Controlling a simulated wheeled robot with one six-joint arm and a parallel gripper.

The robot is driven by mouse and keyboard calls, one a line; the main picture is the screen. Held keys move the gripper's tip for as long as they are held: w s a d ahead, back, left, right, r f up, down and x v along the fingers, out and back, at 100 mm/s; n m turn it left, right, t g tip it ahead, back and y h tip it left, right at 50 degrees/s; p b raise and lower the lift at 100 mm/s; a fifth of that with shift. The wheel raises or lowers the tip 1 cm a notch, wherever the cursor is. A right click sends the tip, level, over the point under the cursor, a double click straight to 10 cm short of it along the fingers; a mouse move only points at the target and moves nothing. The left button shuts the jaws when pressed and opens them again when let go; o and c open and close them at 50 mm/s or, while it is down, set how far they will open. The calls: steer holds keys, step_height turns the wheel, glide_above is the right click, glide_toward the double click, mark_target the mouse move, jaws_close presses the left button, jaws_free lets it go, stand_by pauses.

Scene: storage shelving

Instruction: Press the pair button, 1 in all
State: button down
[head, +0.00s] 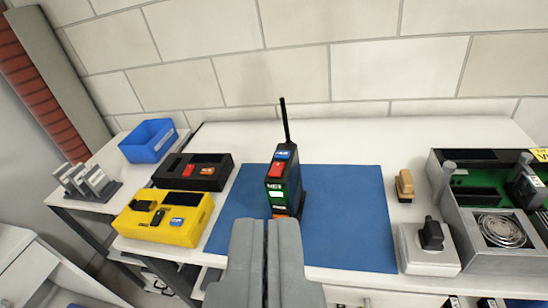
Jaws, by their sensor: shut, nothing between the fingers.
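A black and green handheld radio (286,188) with a tall antenna stands upright on the blue mat (345,225). A blue button (283,154) and a red button (277,169) show near its top, and an orange patch shows low on its front. Their labels are too small to read, so I cannot tell which is the pair button. My gripper (266,224) is shut and empty. Its fingers appear just in front of the radio's lower part and hide some of it; I cannot tell whether they touch it.
A yellow box (150,228), a black box (215,160) and a blue bin (150,141) stand at left. At right are a tan block (404,186), a white box with a black knob (427,262) and an open grey case (472,228). The mat right of the radio is clear.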

steer(key=w+f+m+g, duration=0.2)
steer(key=w+m+g, duration=0.25)
steer(key=w, duration=1.45)
steer(key=m+g+h, duration=0.1)
steer(key=m+g, duration=0.1)
steer(key=m, duration=0.2)
glide_above(282, 155)
step_height(282, 155, down, 8)
steer(key=shift+s+r, duration=0.25)
steer(key=shift+s, duration=0.05)
steer(key=shift+a+f, duration=0.1)
steer(key=shift+f, duration=4.3)
steer(key=shift+f, duration=0.1)
steer(key=shift+f, duration=0.3)
